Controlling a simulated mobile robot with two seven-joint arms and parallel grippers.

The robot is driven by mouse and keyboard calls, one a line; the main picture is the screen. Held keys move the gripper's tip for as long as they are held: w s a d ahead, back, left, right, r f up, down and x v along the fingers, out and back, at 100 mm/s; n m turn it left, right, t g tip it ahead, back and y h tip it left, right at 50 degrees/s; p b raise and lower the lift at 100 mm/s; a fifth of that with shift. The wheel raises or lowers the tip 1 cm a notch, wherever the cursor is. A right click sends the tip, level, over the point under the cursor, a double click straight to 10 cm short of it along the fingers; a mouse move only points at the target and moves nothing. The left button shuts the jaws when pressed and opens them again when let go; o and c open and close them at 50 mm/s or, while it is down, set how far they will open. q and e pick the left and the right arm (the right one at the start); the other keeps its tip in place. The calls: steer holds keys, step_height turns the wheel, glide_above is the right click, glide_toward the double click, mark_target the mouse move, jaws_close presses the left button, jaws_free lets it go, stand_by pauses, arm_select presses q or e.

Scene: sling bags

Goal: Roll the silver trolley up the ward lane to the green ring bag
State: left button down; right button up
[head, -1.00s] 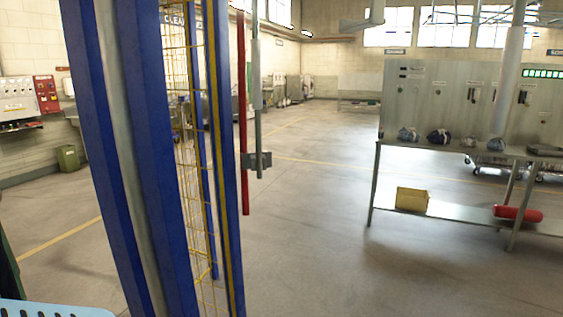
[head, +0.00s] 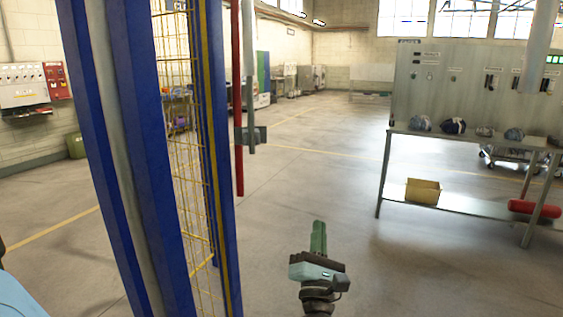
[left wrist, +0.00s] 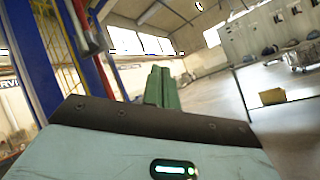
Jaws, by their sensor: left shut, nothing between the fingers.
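My left gripper (head: 319,238) is at the lower middle of the head view, above bare floor, with its green fingers shut and empty. The closed fingers also show in the left wrist view (left wrist: 162,87). A wheeled metal frame (head: 493,158), possibly the silver trolley, is partly hidden behind the workbench at right. No green ring bag can be made out. Several small grey-blue bundles, among them a dark one (head: 453,126), lie on the bench top. My right gripper is out of view.
A blue post (head: 213,140) with yellow mesh stands close at left. The metal workbench (head: 470,138) at right has a yellow bin (head: 423,191) and a red cylinder (head: 534,208) on its lower shelf. Open floor (head: 300,180) runs between them towards the back.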

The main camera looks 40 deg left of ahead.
arm_select(q)
steer(key=w+a+r+n+g+y+b, duration=0.1)
steer(key=r+n+g, duration=0.5)
steer(key=n, duration=1)
steer(key=w+a+r+n+g+y+b, duration=0.1)
steer(key=w+a+r+n+g+b, duration=0.1)
steer(key=r+n+g, duration=0.4)
step_height(320, 180, up, 4)
steer(key=w+a+n, duration=0.1)
steer(key=a+n, duration=0.1)
steer(key=n, duration=0.8)
steer(key=shift+w+a+r+g+y+b, duration=0.15)
steer(key=shift+w+a+g+y+b, duration=0.15)
steer(key=shift+g+b, duration=0.1)
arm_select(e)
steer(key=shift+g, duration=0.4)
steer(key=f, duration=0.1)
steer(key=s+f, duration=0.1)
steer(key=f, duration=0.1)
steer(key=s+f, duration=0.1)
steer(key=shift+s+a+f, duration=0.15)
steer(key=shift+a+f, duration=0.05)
arm_select(q)
steer(key=shift+a, duration=0.1)
